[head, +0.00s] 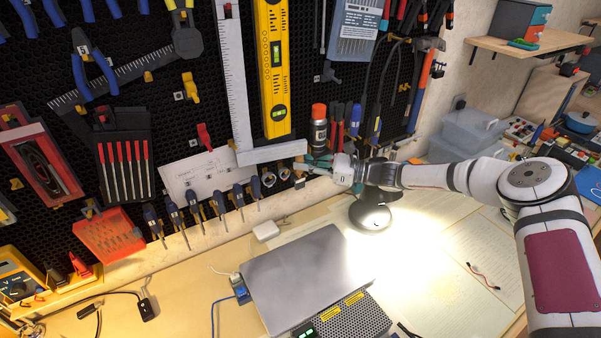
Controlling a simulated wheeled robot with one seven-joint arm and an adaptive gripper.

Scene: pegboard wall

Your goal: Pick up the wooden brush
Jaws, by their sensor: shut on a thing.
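My gripper (314,167) is at the pegboard, just below the lower right end of the metal square and beside a dark spray can with an orange cap (318,125). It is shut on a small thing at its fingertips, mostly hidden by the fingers. A small brown piece (300,183) shows just under the fingertips. It may be part of the wooden brush, but it is too small to tell. No other wooden brush can be made out.
A metal square (272,153) and yellow level (272,70) hang left of my gripper. Several screwdrivers (221,204) hang lower left. A black lamp (371,212) stands below my arm, near a grey laptop-like slab (306,275).

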